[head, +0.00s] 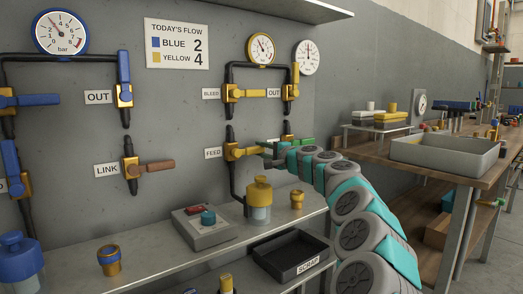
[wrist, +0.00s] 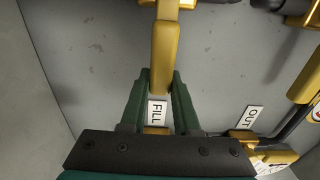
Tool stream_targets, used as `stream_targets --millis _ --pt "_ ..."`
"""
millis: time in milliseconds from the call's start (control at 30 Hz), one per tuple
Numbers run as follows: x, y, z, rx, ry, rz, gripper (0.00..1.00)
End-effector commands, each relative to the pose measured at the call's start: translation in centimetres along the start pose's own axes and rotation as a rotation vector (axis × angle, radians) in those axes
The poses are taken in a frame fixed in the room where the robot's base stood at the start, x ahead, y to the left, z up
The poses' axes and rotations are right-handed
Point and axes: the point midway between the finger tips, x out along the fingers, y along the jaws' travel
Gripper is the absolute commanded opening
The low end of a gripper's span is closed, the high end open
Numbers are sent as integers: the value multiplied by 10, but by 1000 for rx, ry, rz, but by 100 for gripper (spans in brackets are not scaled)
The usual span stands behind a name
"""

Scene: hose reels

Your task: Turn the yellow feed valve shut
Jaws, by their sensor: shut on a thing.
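The yellow feed valve (head: 232,151) sits on a vertical black pipe on the grey wall panel, right of its FEED label (head: 213,153). Its yellow handle (head: 248,151) points right, roughly level and across the pipe. My gripper (head: 267,147) is at the handle's right end, reached from the right by my arm. In the wrist view, my two green fingers (wrist: 162,80) stand on either side of the end of the yellow handle (wrist: 165,50) and are shut on it. A FILL label (wrist: 156,112) shows between the fingers, behind them.
Above are yellow bleed (head: 231,93) and out (head: 291,92) valves. A link valve (head: 131,168) with a brown handle is to the left. A workbench stands right.

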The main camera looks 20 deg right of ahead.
Motion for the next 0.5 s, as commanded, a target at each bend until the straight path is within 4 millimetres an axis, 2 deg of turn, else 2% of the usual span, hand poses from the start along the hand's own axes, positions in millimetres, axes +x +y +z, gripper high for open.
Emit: stream_targets --millis 33,67,100,300,500 --pt "-1 2 -2 2 3 2 0" --pt "-1 2 -2 2 3 2 33" --pt "-1 2 -2 1 3 2 38" --pt "0 1 -1 0 1 1 60" --pt "0 1 0 0 0 1 60"
